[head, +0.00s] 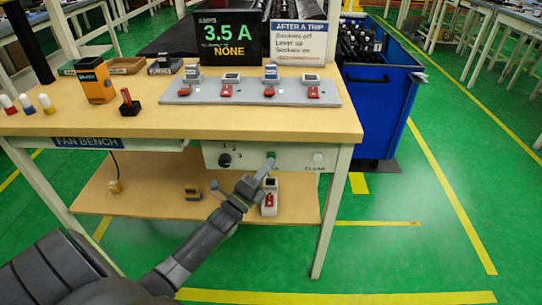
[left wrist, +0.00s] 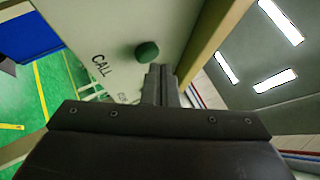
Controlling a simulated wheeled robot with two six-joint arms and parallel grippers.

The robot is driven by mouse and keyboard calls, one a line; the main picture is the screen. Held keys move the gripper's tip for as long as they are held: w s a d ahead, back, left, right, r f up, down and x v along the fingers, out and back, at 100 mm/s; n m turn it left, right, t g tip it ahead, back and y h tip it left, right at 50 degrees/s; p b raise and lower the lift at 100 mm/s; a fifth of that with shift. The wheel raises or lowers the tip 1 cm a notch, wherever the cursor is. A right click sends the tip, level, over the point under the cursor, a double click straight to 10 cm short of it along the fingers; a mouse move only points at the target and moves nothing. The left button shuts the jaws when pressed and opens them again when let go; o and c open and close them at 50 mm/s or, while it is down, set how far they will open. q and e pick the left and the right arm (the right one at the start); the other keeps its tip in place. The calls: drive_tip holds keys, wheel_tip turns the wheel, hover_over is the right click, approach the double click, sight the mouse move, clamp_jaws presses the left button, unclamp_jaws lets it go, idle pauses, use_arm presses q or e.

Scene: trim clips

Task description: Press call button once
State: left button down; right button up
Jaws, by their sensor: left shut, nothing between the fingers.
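The green call button (head: 271,155) sits on the pale control panel (head: 240,157) on the front of the bench. In the left wrist view the green button (left wrist: 147,51) stands out from the panel, with the word CALL printed near it. My left gripper (head: 268,165) is shut and empty, its fingertips close in front of the button. In the left wrist view the shut fingertips (left wrist: 160,70) lie right beside the button's edge; I cannot tell whether they touch it. My right gripper is in neither view.
The panel also carries a black knob (head: 225,159) and a pale button (head: 318,156) marked CLEAR. The bench top holds a grey socket board (head: 240,93) and a display (head: 229,38) reading 3.5 A. A blue cart (head: 378,110) stands right of the bench.

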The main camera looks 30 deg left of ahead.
use_arm(q)
drive_tip(key=shift+s+d, duration=0.2)
drive_tip(key=shift+s, duration=0.1)
drive_tip(key=s+d, duration=0.1)
drive_tip(key=s+p, duration=0.1)
drive_tip(key=s, duration=0.1)
drive_tip(key=s+d+p, duration=0.1)
drive_tip(key=shift+s+d, duration=0.15)
drive_tip(key=shift+d, duration=0.2)
drive_tip(key=shift+f, duration=0.1)
idle(0.8)
